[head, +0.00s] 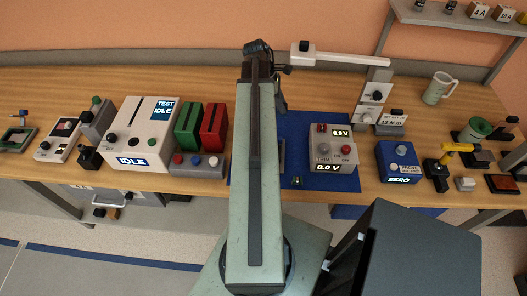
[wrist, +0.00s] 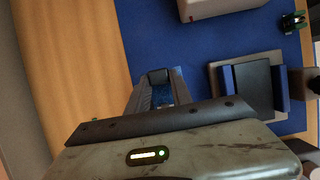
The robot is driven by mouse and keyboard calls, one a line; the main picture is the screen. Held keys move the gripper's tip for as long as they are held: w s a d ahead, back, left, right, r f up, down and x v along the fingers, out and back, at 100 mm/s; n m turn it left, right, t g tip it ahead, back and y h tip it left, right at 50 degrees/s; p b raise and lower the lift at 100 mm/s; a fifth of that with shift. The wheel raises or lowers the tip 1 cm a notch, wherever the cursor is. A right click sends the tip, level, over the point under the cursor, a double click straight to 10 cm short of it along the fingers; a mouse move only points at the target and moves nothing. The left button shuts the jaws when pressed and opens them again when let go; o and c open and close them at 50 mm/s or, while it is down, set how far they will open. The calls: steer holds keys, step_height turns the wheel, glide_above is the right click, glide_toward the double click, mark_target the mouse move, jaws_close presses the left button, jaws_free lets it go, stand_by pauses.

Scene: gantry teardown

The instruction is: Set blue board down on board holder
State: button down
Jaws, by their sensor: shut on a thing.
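In the wrist view my gripper (wrist: 158,82) is shut on the blue board (wrist: 162,97). Only a narrow strip of the board shows between the grey finger parts; the rest is hidden. The board holder (wrist: 217,88) appears to be the grey base with blue side blocks and a dark middle, on the blue mat to the right of my gripper. The board is to the left of the holder and apart from it in the picture; its height cannot be told. In the head view my arm hides the gripper, the board and most of the holder.
The blue mat (head: 305,127) lies on the wooden bench (head: 227,98). A grey meter box (head: 332,148) stands on it, right of my arm. A small green part (wrist: 291,22) lies on the mat. Red and green blocks (head: 213,127) stand left; a blue zero box (head: 396,160) stands right.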

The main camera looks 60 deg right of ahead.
mark_target(278, 111)
steer(key=shift+f, duration=0.1)
step_height(278, 111, down, 6)
steer(key=b, duration=0.6)
